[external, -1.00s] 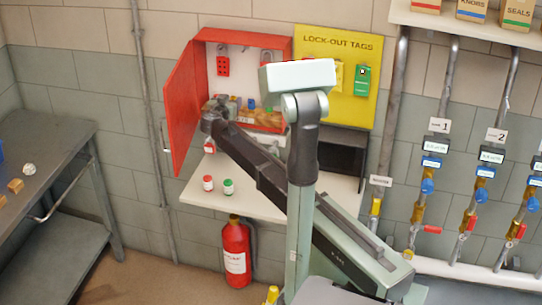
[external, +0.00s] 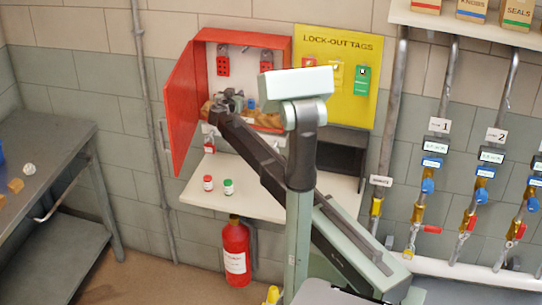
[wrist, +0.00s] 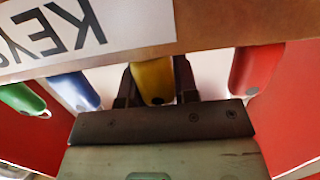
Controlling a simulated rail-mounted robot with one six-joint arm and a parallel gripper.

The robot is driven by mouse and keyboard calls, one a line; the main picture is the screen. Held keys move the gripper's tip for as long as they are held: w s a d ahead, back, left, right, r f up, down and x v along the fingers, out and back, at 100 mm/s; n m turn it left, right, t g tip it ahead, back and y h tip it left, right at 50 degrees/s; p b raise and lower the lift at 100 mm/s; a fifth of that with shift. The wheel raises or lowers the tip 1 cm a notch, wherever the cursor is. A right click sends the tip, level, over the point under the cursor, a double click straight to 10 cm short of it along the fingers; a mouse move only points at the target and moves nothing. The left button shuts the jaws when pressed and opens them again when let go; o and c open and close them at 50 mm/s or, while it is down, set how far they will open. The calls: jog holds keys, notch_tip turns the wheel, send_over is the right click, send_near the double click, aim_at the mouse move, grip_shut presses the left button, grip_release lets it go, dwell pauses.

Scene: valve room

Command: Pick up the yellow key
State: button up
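The yellow key (wrist: 154,82), seen as a yellow tag, hangs below the board marked KEYS in the wrist view. The dark fingers of my gripper (wrist: 155,85) stand on either side of it, very close. I cannot tell whether they press on it. In the external view my gripper (external: 228,98) is inside the red cabinet (external: 182,110), low at its left side; it and my arm hide the key there.
A red tag (wrist: 256,72) hangs right of the yellow one; blue (wrist: 75,92) and green (wrist: 22,98) tags hang left. The KEYS board (wrist: 225,32) is close above my fingers. Red and green-capped jars (external: 228,187) stand on the shelf (external: 265,205) below.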

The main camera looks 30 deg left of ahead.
jog(key=shift+c, duration=1.3)
notch_tip(320, 180, up, 8)
jog(key=p, duration=0.8)
jog(key=shift+s+d, duration=0.1)
jog(key=shift+s, duration=0.05)
jog(key=s+d+f+b, duration=0.1)
jog(key=s+d, duration=1.1)
jog(key=s, duration=0.3)
jog(key=shift+s, duration=0.15)
